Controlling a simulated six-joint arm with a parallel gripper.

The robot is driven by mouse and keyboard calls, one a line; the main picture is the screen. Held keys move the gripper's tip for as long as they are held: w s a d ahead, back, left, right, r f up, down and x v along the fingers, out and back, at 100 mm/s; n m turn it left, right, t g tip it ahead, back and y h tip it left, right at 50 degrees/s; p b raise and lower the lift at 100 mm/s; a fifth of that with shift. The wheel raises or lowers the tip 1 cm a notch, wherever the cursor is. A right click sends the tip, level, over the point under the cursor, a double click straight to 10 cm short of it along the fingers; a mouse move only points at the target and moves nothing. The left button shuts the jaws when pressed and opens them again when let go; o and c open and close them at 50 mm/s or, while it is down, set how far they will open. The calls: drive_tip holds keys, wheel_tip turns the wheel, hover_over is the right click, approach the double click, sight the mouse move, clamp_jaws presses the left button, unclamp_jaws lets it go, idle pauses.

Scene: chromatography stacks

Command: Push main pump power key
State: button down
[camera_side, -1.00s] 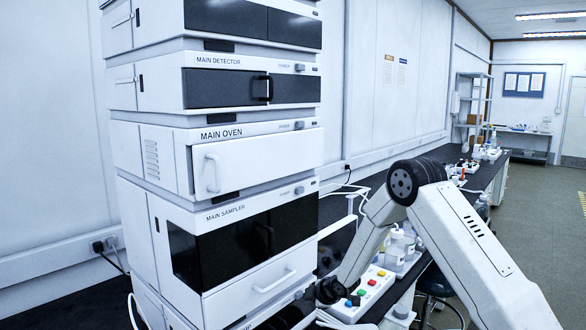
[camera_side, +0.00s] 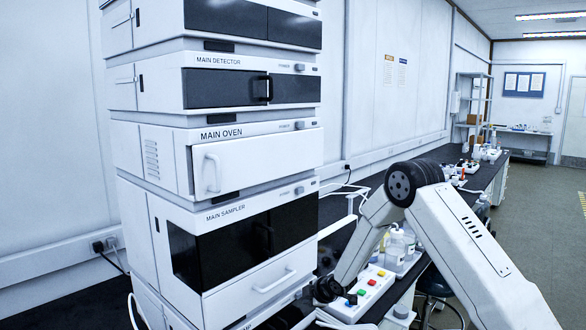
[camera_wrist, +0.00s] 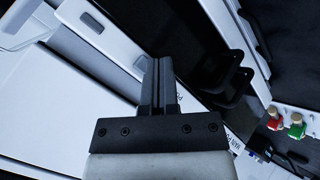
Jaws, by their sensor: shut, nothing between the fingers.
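The main pump is the lowest unit of the stack; in the side view only the top edge of its front (camera_side: 262,317) shows, with the end of its label at the bottom of the picture. In the wrist view my gripper (camera_wrist: 158,62) is shut and empty, its fingers over a white front strip. A partly covered label starting "PO" (camera_wrist: 179,98) is just right of the fingers. A label that looks like "MAIN P" (camera_wrist: 238,144) is lower right.
The main sampler (camera_side: 232,240), main oven (camera_side: 235,165) and main detector (camera_side: 240,85) are stacked above the pump. Black handles (camera_wrist: 232,85) stick out right of the fingers in the wrist view. A box with coloured buttons (camera_side: 368,290) stands to the right.

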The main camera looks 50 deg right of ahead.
drive_tip(key=shift+w, duration=0.55)
idle(0.9)
drive_tip(key=shift+s, duration=0.95)
drive_tip(key=shift+s, duration=0.15)
drive_tip(key=shift+s, duration=2.9)
drive_tip(key=s+a+r+m+g+y, duration=0.1)
drive_tip(key=s+a+r+m+g, duration=0.2)
drive_tip(key=s+a, duration=0.5)
drive_tip(key=s+a+r+m+g, duration=0.3)
drive_tip(key=s+a+r+m, duration=0.3)
drive_tip(key=s+a, duration=0.3)
drive_tip(key=shift+s+a+r+m+y, duration=0.3)
drive_tip(key=shift+a+m+y, duration=0.1)
drive_tip(key=shift+a+m, duration=0.15)
